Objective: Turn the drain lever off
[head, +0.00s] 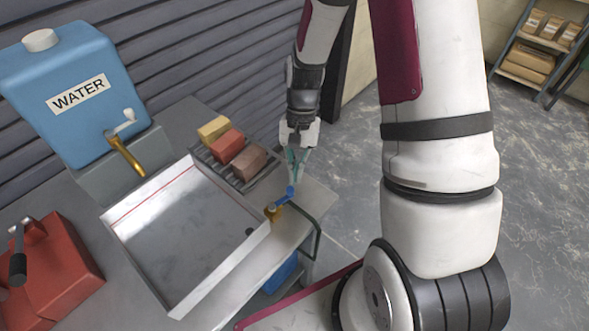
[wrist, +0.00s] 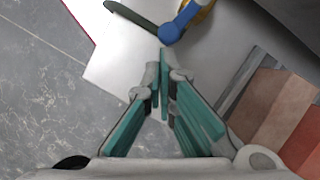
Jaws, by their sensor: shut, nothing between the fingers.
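The drain lever (head: 285,196) is a blue handle on a brass valve (head: 272,212) at the right corner of the metal tray (head: 185,240). In the wrist view the blue lever (wrist: 178,24) shows at the top, just beyond my fingertips, with a bit of brass behind it. My gripper (head: 293,178) has teal fingers that are shut and empty. In the head view its tips are right above the lever's end; I cannot tell whether they touch it. In the wrist view the fingertips (wrist: 163,62) meet just short of the lever's round end.
A blue WATER tank (head: 75,90) with a white-handled brass tap stands at the back left. Several coloured blocks (head: 228,146) sit on a rack behind the tray. A red container (head: 50,275) stands at the front left. A dark green hose (head: 316,240) hangs at the bench's right edge.

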